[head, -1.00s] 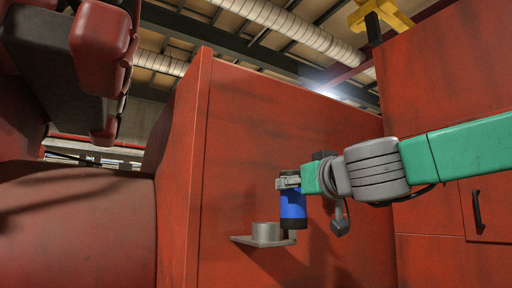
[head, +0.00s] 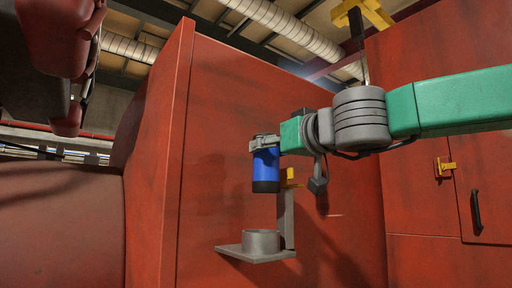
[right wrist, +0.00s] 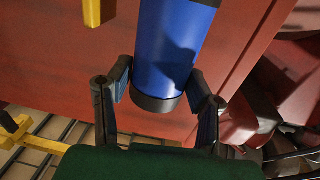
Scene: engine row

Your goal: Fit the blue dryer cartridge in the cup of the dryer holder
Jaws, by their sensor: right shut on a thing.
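The blue dryer cartridge (head: 266,165), with a black lower end, hangs upright from my right gripper (head: 265,143). The gripper is shut on its upper end. The grey dryer holder (head: 286,220) is on the red wall, with a flat plate and a short round cup (head: 262,241). The cartridge is above the cup, with a clear gap between its lower end and the rim. In the right wrist view, the fingers (right wrist: 162,88) are on both sides of the cartridge's dark-banded end (right wrist: 157,103). The cup's inside is hidden. My left gripper is not in view.
A yellow piece (head: 290,178) sits at the top of the holder's upright, close behind the cartridge. A red panel (head: 428,150) with a black handle (head: 477,212) and a small yellow latch (head: 446,167) stands to the right. The space left of the cartridge is open.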

